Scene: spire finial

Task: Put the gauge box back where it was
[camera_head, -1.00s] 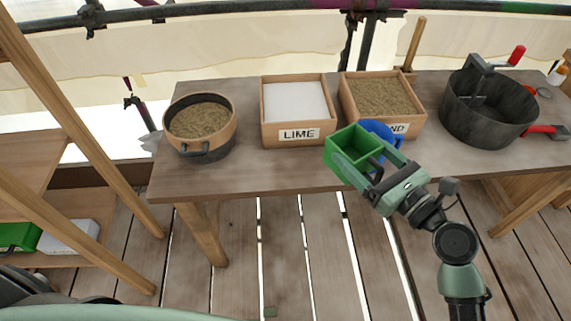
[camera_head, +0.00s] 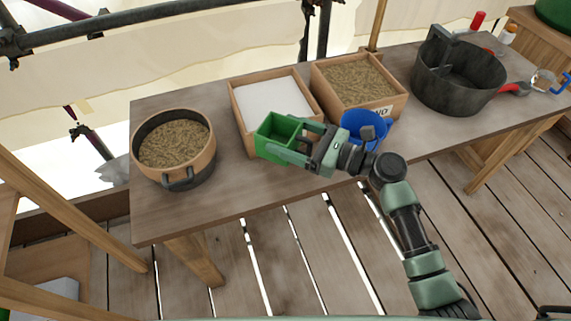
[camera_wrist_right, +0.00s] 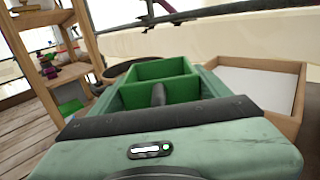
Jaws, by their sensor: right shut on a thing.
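The gauge box (camera_head: 272,137) is a small green open box with a grip stub. My right gripper (camera_head: 302,148) is shut on it, and it looks empty. In the head view it hides the front right part of the lime box (camera_head: 240,122), including its label. Whether it touches the table or hangs just above it I cannot tell. The right wrist view shows the gauge box (camera_wrist_right: 160,72) upright between the fingers, with the lime box (camera_wrist_right: 285,125) to its right. My left gripper is out of view.
On the table (camera_head: 240,190) stand a pot of brown grain (camera_head: 174,178) at left, the sand box (camera_head: 385,108), a blue vessel (camera_head: 366,132) close beside my right wrist, and a dark bucket (camera_head: 460,92). Bare tabletop lies between the pot and the lime box.

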